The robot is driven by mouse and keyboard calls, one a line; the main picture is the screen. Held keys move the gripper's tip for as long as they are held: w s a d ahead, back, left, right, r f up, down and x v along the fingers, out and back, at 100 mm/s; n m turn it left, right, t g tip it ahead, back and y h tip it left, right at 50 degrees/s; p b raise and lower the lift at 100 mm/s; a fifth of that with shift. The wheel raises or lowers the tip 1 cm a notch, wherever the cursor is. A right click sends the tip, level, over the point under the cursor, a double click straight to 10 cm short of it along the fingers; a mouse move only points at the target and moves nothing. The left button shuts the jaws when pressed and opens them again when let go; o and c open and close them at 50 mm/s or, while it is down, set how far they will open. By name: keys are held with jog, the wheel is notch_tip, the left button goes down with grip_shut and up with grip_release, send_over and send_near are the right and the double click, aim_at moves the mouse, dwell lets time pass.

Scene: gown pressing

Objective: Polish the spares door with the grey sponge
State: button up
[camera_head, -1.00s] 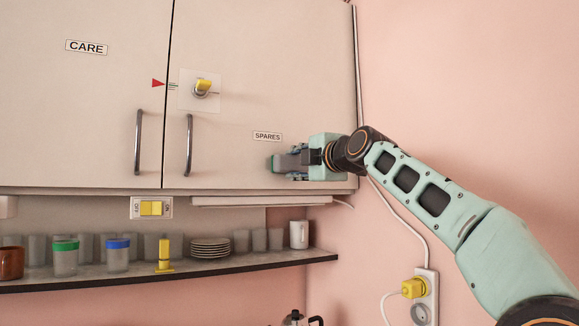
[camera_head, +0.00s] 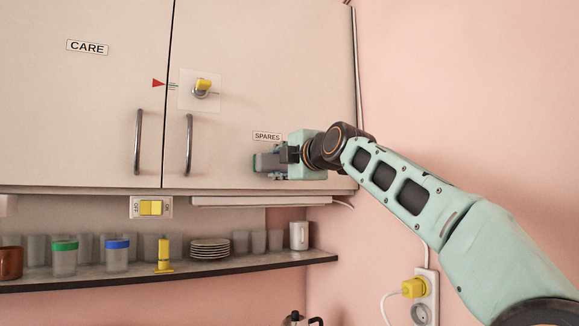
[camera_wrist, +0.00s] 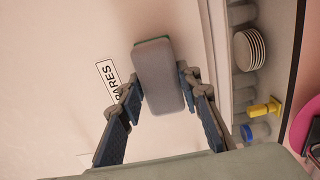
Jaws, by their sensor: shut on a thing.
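The spares door (camera_head: 230,120) is the pale right-hand cabinet door, shut, with a SPARES label (camera_head: 267,136) low on it and a dark bar handle (camera_head: 188,145) at its left edge. My gripper (camera_head: 275,160) is at the door's lower right part, just below the label. It is shut on the grey sponge (camera_wrist: 160,75), a rounded grey block with a thin green layer on its door side. In the wrist view the sponge sits between both fingers, close against the door; whether it touches is hard to tell. In the head view the sponge (camera_head: 258,162) shows only its left end.
A yellow-knobbed lock (camera_head: 203,86) sits on the door's upper left. The CARE door (camera_head: 80,110) is to its left. Below, a shelf (camera_head: 180,273) holds cups, jars and plates (camera_head: 210,248). A pink wall (camera_head: 460,100) stands at right.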

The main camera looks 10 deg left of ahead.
aim_at(267, 162)
jog(key=shift+s+a, duration=0.4)
jog(key=shift+a, duration=0.2)
jog(key=shift+s+a, duration=0.4)
jog(key=shift+a, duration=0.2)
jog(key=shift+f, duration=0.1)
jog(key=shift+s+d+f+b, duration=0.1)
jog(key=shift+s+d+b, duration=0.2)
jog(key=shift+b, duration=0.5)
jog(key=shift+s+d+b, duration=0.3)
jog(key=shift+s, duration=0.2)
